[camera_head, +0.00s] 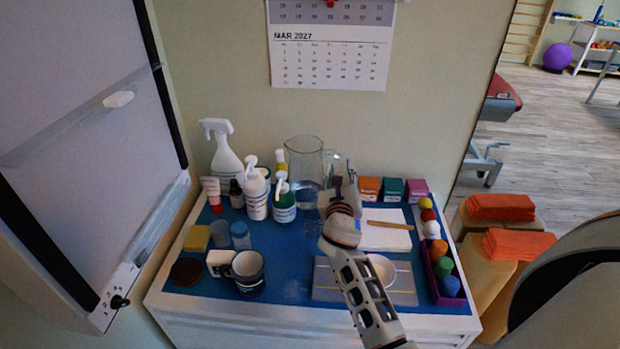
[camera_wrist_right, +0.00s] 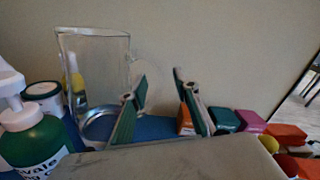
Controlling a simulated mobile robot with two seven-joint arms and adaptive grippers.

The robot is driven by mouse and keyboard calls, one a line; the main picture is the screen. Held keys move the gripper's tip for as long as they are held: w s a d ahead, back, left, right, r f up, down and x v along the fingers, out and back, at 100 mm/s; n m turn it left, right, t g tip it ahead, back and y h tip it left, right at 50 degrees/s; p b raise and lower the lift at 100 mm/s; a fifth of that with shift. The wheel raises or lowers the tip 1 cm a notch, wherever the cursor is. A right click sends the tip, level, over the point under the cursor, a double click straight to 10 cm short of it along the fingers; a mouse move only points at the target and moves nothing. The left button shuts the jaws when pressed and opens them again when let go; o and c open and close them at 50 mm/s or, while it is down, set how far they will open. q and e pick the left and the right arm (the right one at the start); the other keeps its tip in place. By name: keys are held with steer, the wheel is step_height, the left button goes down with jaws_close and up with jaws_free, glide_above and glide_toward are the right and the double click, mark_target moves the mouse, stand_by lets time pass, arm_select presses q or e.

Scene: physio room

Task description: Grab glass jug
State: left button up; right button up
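The glass jug (camera_head: 304,160) is clear and upright at the back of the blue-topped cabinet, against the wall. Its handle (camera_head: 332,162) is on the right side. My right gripper (camera_head: 341,172) is at the handle side of the jug, its fingers pointing to the wall. In the right wrist view the jug (camera_wrist_right: 95,70) is left of the open fingers (camera_wrist_right: 160,80). The left finger overlaps the lower part of the faint handle in that view; I cannot tell whether they touch. My left gripper is out of view.
A white pump bottle (camera_head: 257,195) and a green pump bottle (camera_head: 284,207) stand left of the jug. Small boxes (camera_head: 392,188) stand right of the gripper. A mug (camera_head: 248,271), a bowl (camera_head: 381,269) and a purple tray (camera_head: 450,299) are nearer the front.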

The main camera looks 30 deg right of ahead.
steer(key=shift+x, duration=1.3)
jaws_close()
steer(key=shift+r, duration=0.15)
